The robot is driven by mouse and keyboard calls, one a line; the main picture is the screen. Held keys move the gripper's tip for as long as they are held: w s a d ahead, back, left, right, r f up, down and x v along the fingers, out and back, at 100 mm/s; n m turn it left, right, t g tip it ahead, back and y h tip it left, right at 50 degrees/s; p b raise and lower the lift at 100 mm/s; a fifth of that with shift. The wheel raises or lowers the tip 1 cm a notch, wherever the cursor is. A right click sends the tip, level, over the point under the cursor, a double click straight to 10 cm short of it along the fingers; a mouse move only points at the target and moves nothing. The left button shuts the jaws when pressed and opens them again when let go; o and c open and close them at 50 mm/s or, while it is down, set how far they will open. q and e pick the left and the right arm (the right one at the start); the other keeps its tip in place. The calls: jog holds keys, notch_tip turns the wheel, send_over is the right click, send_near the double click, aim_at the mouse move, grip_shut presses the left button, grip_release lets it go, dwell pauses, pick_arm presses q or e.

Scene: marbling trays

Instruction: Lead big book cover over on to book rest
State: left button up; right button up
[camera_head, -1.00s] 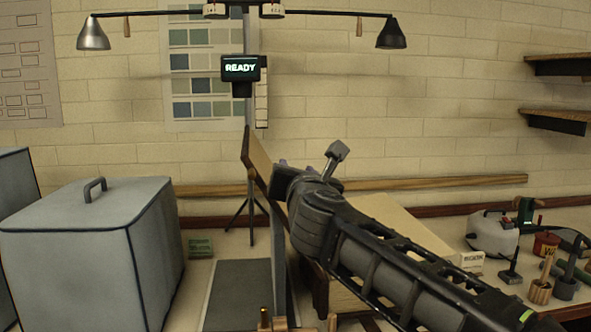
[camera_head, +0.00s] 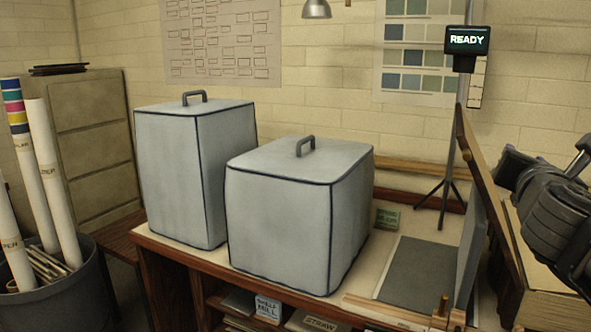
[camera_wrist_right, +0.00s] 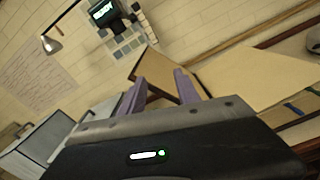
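The big book's brown cover (camera_head: 487,190) stands steeply raised, seen nearly edge-on at the right of the head view. Its pale page block (camera_head: 541,250) lies to the right, partly behind my arm. A grey upright panel (camera_head: 468,255), possibly the book rest, stands just left of the cover. My right gripper is on the page side of the cover. In the right wrist view its purple fingers (camera_wrist_right: 160,84) are apart, with the brown cover (camera_wrist_right: 158,68) showing between and beyond them. I cannot tell whether they touch it. My left gripper is out of view.
Two grey covered boxes (camera_head: 187,180) (camera_head: 285,225) stand on the bench left of the book. A dark flat mat (camera_head: 415,270) lies left of the panel. A thin tripod stand (camera_head: 447,185) stands behind. A bin of rolls (camera_head: 60,290) is at far left.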

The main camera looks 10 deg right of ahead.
jog(key=shift+n, duration=0.3)
